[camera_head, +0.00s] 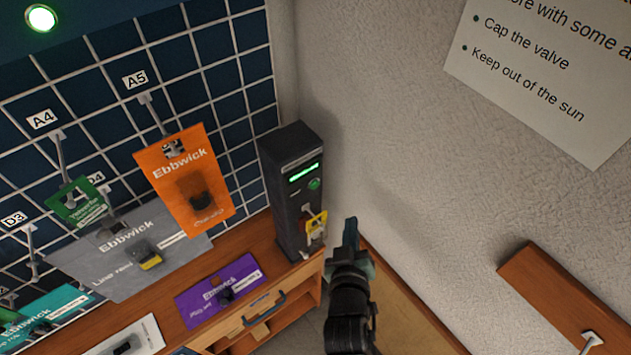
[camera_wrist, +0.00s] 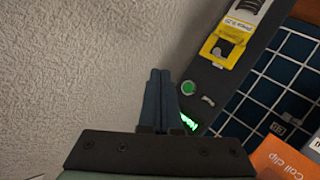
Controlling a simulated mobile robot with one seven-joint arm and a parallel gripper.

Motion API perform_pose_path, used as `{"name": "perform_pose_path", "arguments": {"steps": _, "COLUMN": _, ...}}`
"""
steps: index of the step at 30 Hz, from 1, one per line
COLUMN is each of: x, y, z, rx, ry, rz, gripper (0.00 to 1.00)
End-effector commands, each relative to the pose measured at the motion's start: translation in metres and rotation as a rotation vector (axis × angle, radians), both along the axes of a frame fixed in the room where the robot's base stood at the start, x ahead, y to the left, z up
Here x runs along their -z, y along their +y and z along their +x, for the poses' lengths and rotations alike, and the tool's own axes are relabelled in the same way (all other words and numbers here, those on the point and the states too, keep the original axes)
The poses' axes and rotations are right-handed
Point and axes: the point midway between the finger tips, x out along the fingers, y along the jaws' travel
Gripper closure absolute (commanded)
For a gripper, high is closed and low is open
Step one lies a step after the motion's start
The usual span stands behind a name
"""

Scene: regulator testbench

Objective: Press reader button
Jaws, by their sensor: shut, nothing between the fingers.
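The reader is a dark upright box (camera_head: 287,215) standing on the wooden bench in the corner, with a lit green display (camera_head: 303,172) near its top. A round green button (camera_head: 314,184) sits just below the display. In the wrist view the button (camera_wrist: 188,87) shows just right of the fingertips, with the display (camera_wrist: 188,122) partly hidden behind a finger. A yellow-labelled piece (camera_head: 316,223) is on the reader's lower front. My gripper (camera_head: 350,232) is shut and empty, to the right of the reader's lower part. In the wrist view its fingertips (camera_wrist: 161,75) are together; contact with the button cannot be told.
A blue grid panel (camera_head: 230,72) holds hanging packs, including an orange Ebbwick pack (camera_head: 185,180). A purple pack (camera_head: 219,290) lies on the bench. A pale wall (camera_head: 390,130) stands right of the reader, with a wooden shelf (camera_head: 560,290) at lower right.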

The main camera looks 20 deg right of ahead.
Motion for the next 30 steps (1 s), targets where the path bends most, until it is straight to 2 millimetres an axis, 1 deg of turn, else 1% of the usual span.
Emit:
{"name": "perform_pose_path", "arguments": {"steps": 4, "x": 0.001, "y": 0.001, "z": 0.002, "rx": 0.0, "ry": -0.001, "rz": 0.0, "gripper": 1.0}}
{"name": "perform_pose_path", "arguments": {"steps": 7, "x": 0.002, "y": 0.003, "z": 0.009, "rx": -0.002, "ry": -0.002, "rz": -0.001, "gripper": 1.0}}
{"name": "perform_pose_path", "arguments": {"steps": 11, "x": 0.004, "y": 0.008, "z": 0.023, "rx": -0.001, "ry": -0.005, "rz": -0.002, "gripper": 1.0}}
{"name": "perform_pose_path", "arguments": {"steps": 15, "x": 0.004, "y": 0.015, "z": 0.043, "rx": -0.003, "ry": -0.005, "rz": -0.002, "gripper": 1.0}}
{"name": "perform_pose_path", "arguments": {"steps": 21, "x": 0.004, "y": 0.024, "z": 0.067, "rx": -0.003, "ry": -0.003, "rz": 0.0, "gripper": 1.0}}
{"name": "perform_pose_path", "arguments": {"steps": 25, "x": 0.002, "y": 0.028, "z": 0.077, "rx": -0.001, "ry": -0.002, "rz": 0.0, "gripper": 1.0}}
{"name": "perform_pose_path", "arguments": {"steps": 30, "x": 0.0, "y": 0.03, "z": 0.083, "rx": 0.0, "ry": -0.001, "rz": 0.0, "gripper": 1.0}}
